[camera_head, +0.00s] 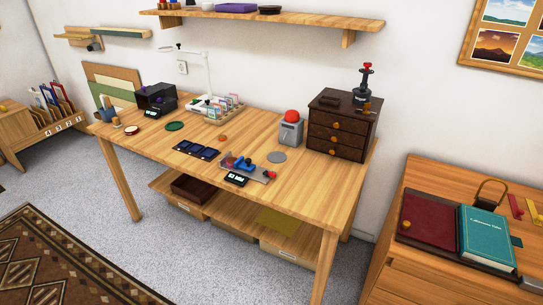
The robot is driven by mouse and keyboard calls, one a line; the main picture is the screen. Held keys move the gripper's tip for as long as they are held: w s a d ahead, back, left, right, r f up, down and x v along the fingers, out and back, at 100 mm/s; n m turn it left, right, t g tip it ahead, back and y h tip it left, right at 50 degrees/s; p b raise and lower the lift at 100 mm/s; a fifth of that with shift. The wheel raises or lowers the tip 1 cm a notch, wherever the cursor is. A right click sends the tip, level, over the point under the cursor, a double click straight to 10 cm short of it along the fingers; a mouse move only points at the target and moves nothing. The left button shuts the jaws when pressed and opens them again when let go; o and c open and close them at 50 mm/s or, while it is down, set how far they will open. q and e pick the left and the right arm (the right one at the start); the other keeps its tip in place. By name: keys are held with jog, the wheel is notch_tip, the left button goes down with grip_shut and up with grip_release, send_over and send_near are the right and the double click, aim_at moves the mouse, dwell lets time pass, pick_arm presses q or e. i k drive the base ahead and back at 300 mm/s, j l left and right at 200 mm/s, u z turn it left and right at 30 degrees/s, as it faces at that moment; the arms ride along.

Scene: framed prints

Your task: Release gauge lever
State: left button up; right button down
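On the wooden table (215,216), near its front edge, sits a small device with a blue body (242,164) and a red-tipped part (270,174) on its right. A dark digital display (237,180) is at its front. I cannot tell for sure that this is the gauge, or which part is its lever; the details are too small. Neither my left nor my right gripper shows in the head view.
A grey box with a red dome (291,118) and a dark drawer chest (336,142) stand at the table's right. A white lamp (208,75) and a black box (152,97) stand at the back left. A cabinet (398,247) with books is at the far right.

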aim_at(266, 173)
jog(key=i+j+u, duration=0.1)
jog(key=i, duration=0.95)
